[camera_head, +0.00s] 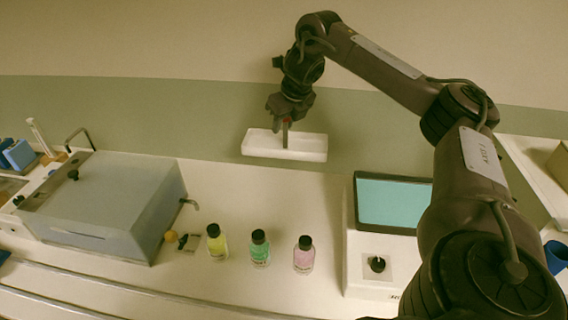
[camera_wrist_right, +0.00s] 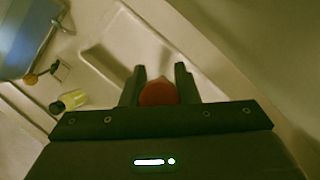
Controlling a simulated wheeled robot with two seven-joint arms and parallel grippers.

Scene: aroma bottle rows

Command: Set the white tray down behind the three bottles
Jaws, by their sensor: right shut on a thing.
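The white tray (camera_head: 310,147) is a shallow rectangular box in the head view, beyond the row of bottles and close to the back wall. My right gripper (camera_head: 286,125) is shut on it from above; the wrist view shows the tray (camera_wrist_right: 120,35) past the fingers (camera_wrist_right: 158,90), with a red round part between them. Three black-capped bottles stand upright in a row: yellow (camera_head: 217,244), green (camera_head: 260,250) and pink (camera_head: 304,256). The yellow bottle also shows in the wrist view (camera_wrist_right: 70,101). Whether the tray touches the counter is hard to tell. My left gripper is out of view.
A white device with a teal screen (camera_head: 395,203) stands at right. The counter (camera_head: 240,195) between bottles and tray is clear.

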